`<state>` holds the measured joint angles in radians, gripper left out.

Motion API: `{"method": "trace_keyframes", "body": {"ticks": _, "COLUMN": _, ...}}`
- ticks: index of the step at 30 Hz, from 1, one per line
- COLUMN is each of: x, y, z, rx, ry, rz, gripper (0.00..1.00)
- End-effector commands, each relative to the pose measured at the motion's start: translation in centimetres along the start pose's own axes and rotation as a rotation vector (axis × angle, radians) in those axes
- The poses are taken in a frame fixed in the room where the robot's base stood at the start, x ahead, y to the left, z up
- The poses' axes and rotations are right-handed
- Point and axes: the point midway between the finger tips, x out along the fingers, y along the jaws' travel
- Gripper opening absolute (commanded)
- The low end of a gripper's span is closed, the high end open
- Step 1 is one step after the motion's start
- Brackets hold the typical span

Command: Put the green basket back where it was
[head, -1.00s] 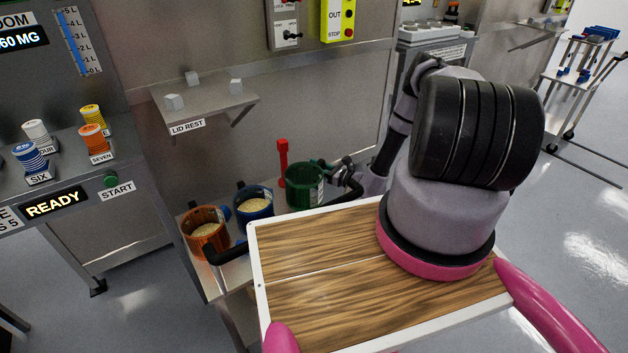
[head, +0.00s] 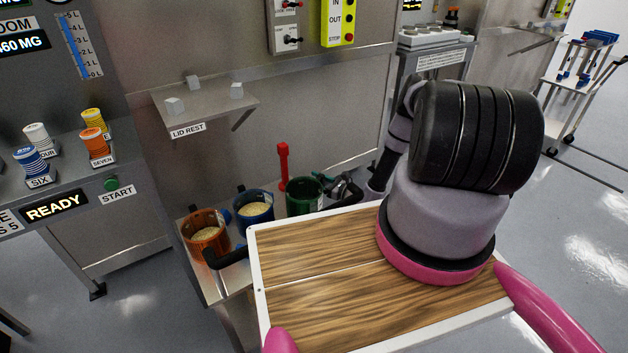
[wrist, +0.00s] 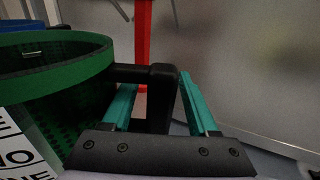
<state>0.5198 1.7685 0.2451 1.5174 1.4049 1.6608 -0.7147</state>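The green basket (head: 304,196) is upright at the right end of the basket row, beside the blue basket (head: 255,208). Its mesh wall and rim (wrist: 55,75) fill the left of the wrist view. Its black handle (wrist: 162,98) stands between the teal fingers of my gripper (wrist: 160,92). Gaps show between handle and fingers, so my gripper looks open around the handle. In the head view, my gripper (head: 340,187) is at the basket's right side, partly hidden by my arm. The basket's underside is hidden.
An orange basket (head: 205,240) and the blue one hold pale grains on the steel bench. A red upright handle (head: 283,165) stands behind the green basket. The lid rest (head: 210,105) projects from the wall above. My wooden-topped tray is close in front.

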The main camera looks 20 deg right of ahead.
Motion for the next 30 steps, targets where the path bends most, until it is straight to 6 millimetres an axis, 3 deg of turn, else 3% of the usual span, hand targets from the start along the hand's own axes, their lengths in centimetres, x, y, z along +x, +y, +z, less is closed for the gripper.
{"method": "trace_keyframes", "body": {"ticks": 8, "x": -0.8, "y": -0.1, "z": 0.2, "rx": 0.002, "ry": 0.001, "rz": -0.002, "gripper": 0.60}}
{"method": "trace_keyframes", "body": {"ticks": 21, "x": -9.6, "y": -0.1, "z": 0.2, "rx": 0.001, "ry": 0.001, "rz": -0.003, "gripper": 0.60}}
{"method": "trace_keyframes", "body": {"ticks": 30, "x": -12.0, "y": 0.0, "z": 0.2, "rx": 0.001, "ry": 0.000, "rz": 0.000, "gripper": 0.60}}
